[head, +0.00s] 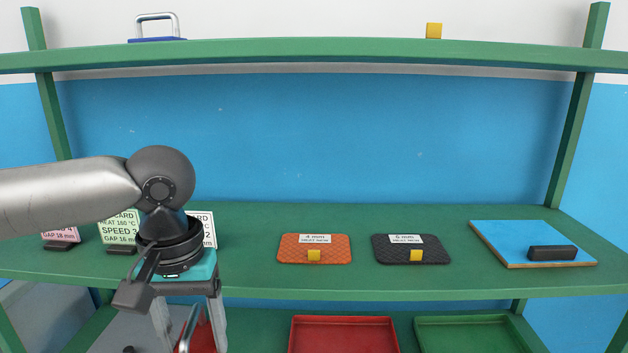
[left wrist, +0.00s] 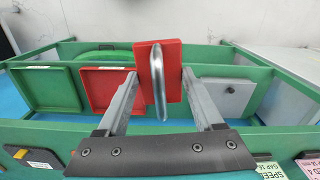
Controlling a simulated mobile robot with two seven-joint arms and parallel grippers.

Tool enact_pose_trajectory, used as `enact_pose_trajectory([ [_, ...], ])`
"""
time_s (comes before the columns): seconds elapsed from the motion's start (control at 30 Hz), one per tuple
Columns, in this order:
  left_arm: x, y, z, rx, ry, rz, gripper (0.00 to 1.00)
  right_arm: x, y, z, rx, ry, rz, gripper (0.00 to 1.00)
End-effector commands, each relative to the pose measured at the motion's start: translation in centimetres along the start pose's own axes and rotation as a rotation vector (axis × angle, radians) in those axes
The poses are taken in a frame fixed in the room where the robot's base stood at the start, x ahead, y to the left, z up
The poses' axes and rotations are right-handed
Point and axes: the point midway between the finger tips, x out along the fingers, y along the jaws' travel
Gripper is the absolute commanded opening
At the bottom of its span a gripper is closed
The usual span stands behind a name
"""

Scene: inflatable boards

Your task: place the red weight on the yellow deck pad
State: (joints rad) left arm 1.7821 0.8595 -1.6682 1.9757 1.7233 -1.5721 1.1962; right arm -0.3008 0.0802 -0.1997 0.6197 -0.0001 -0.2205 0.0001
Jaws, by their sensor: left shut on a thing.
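My left gripper (head: 189,325) points down in front of the shelf's front edge, at the left. It is shut on the red weight (head: 204,338) by its metal handle. In the left wrist view the red weight (left wrist: 173,62) shows beyond the fingers, with its silver handle (left wrist: 157,82) between them. In the head view, the arm and fingers hide part of the weight. No plainly yellow pad shows. An orange textured pad (head: 315,243) and a black textured pad (head: 411,256) lie on the middle shelf, each with a white label and a yellow block. My right gripper is out of view.
A blue board (head: 510,241) with a black block (head: 552,253) lies at the right. Cards (head: 118,228) stand at the left. A red tray (head: 343,330) and green tray (head: 465,335) sit below. A blue handled weight (head: 157,39) and yellow block (head: 434,31) sit up top.

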Motion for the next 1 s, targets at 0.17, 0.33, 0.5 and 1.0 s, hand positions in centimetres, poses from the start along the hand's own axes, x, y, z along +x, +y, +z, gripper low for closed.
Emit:
enact_pose_trajectory([
  [0.17, 2.2, 0.0, 0.3, 0.072, 0.003, 0.002, 0.00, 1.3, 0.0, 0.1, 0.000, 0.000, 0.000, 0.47],
  [0.33, 2.4, 0.0, 0.3, 0.091, 0.006, 0.000, 0.00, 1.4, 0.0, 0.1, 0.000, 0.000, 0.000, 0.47],
  [0.5, 2.4, 0.1, 0.4, 0.090, 0.002, 0.002, 0.00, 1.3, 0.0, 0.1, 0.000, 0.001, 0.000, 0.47],
  [1.0, 2.4, -0.1, 0.4, 0.084, 0.003, 0.001, 0.00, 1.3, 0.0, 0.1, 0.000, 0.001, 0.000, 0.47],
])
